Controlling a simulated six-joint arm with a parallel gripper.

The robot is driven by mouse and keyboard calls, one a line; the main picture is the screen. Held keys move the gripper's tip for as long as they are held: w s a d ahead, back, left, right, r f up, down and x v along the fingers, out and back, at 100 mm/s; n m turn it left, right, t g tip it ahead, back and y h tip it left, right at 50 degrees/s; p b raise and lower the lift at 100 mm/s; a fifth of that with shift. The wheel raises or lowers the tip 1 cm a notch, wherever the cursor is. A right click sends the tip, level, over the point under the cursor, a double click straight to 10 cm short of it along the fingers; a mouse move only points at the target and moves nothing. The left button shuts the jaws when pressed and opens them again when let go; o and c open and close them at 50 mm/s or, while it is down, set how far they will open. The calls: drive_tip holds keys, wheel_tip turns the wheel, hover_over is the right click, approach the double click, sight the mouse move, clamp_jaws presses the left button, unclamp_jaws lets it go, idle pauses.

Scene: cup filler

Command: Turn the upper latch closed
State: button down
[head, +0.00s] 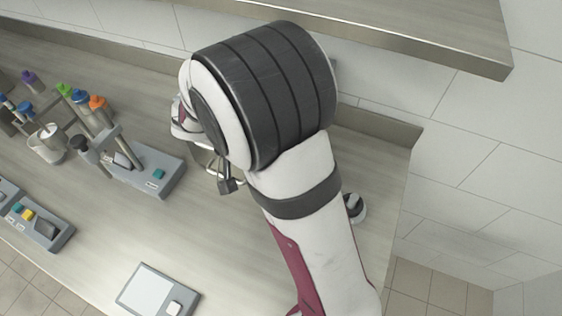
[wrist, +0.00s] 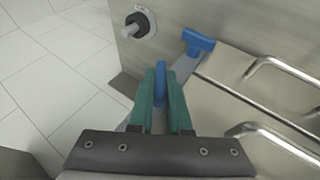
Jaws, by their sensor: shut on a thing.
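My gripper (wrist: 160,92) has two green fingers, closed around a blue latch handle (wrist: 160,74) in the wrist view. A second blue latch handle (wrist: 198,42), on a grey lever, is just beyond and to the right, apart from the fingertips. I cannot tell for certain which of the two is the upper latch. The handles are beside a brushed metal front with two bar handles (wrist: 284,66). In the head view, my arm hides the latches and most of the machine, and I cannot make out the gripper there.
A round dark knob (wrist: 137,25) on a pale base is left of the latches. In the head view, several capped bottles (head: 98,103), a grey device (head: 150,172) and a white-topped pad (head: 147,291) are on the counter (head: 105,225). A shelf edge (head: 440,55) overhangs at the top right.

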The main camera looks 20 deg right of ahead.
drive_tip(key=shift+w+n+g+h, duration=0.1)
drive_tip(key=shift+n+g+h, duration=0.4)
drive_tip(key=shift+g+h, duration=0.8)
drive_tip(key=c, duration=1.1)
unclamp_jaws()
drive_tip(key=shift+c, duration=0.2)
